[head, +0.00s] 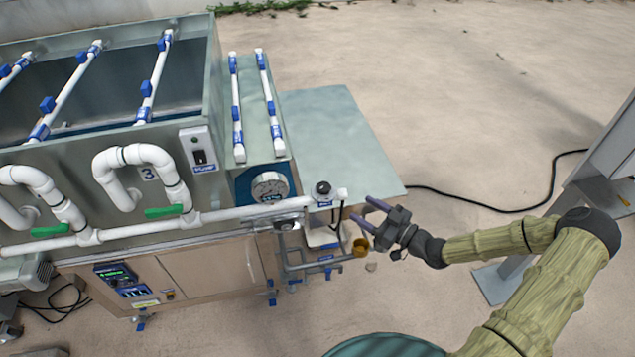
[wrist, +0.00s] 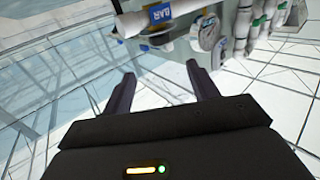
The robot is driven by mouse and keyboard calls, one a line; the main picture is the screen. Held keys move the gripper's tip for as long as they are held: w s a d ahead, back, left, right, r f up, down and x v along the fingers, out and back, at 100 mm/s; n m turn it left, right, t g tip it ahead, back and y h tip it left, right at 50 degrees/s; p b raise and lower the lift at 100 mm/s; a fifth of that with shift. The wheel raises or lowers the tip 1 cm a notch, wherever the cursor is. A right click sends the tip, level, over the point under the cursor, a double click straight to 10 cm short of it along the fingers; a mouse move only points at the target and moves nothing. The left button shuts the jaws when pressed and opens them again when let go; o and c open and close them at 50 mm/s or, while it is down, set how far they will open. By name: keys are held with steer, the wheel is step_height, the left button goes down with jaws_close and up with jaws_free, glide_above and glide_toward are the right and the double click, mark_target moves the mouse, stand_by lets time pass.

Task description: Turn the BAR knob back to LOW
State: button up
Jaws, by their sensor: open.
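The BAR knob (head: 322,188) is a black round knob on top of a small fitting at the right end of the white pipe. A blue label sits just below it; its LOW mark is too small to read. My gripper (head: 364,210) is open and empty, to the right of the knob and apart from it, with its fingers pointing left towards the fitting. In the wrist view my gripper's two fingers (wrist: 160,73) are spread with nothing between them. The blue BAR label (wrist: 160,14) shows beyond them at the top; I cannot make out the knob there.
A round dial gauge (head: 270,187) is left of the knob. A grey-green side table (head: 340,140) lies behind it. A brass-coloured fitting (head: 361,247) is below my gripper. A black cable (head: 480,203) crosses the floor, and a grey stand (head: 600,170) is at the right. Open floor lies behind.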

mark_target(319, 183)
steer(key=p+x, duration=0.5)
steer(key=x, duration=1.1)
steer(key=shift+a+p, duration=0.35)
steer(key=shift+w+d, duration=0.15)
steer(key=shift+d, duration=0.05)
steer(key=c, duration=1)
steer(key=shift+b, duration=0.3)
steer(key=shift+f+g+b, duration=0.15)
steer(key=shift+g+b, duration=0.15)
steer(key=shift+b, duration=0.45)
steer(key=n+y+b, duration=0.1)
steer(key=b, duration=0.3)
steer(key=shift+a+g+b, duration=0.1)
steer(key=shift+g+b, duration=0.3)
steer(key=shift+r+n+g+b, duration=0.3)
steer(key=shift+g+b, duration=0.1)
steer(key=shift+b, duration=0.35)
